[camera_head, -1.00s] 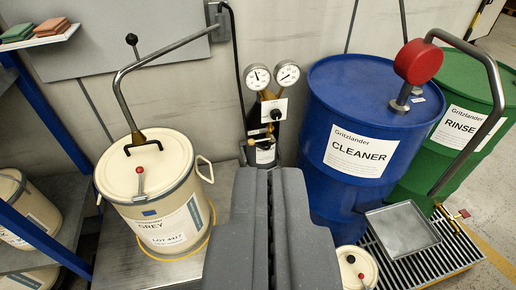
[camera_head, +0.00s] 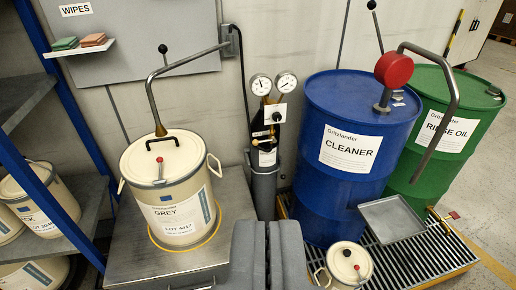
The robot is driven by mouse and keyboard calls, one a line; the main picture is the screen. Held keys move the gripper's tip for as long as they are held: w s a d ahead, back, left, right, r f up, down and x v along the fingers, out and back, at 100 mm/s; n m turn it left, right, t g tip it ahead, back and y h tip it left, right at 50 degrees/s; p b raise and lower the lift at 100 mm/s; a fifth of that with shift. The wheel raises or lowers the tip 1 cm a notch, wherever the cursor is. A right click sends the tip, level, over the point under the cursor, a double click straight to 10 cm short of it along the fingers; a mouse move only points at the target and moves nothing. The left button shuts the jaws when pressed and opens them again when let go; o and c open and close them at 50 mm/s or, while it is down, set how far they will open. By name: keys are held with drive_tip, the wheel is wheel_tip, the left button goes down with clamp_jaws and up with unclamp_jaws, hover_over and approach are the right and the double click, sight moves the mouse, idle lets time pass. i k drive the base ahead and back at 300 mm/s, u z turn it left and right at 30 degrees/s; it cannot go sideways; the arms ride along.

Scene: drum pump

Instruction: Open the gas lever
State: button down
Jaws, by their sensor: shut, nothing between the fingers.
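A slim dark gas cylinder (camera_head: 264,185) stands upright against the wall between the grey-paint bucket and the blue drum. Its top carries two round white gauges (camera_head: 261,85), brass fittings, a small white tag and a black knob (camera_head: 276,117). A small brass-coloured part (camera_head: 261,134) shows just left of the knob; I cannot tell which of these parts is the gas lever or how it is set. My gripper (camera_head: 262,224) is at the bottom middle, in front of the cylinder and apart from it. Its two dark fingers are shut and empty.
A bucket labelled GREY (camera_head: 170,190) stands on a metal bench at left, under a bent pipe (camera_head: 183,62). The blue CLEANER drum (camera_head: 340,190), with a red-headed pump (camera_head: 393,69), and a green drum (camera_head: 435,150) stand right on a grating. A small bucket (camera_head: 348,262) sits near my gripper.

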sight(256, 143)
drive_tip(key=u, duration=0.4)
drive_tip(key=i, duration=1.1)
drive_tip(key=u, duration=0.05)
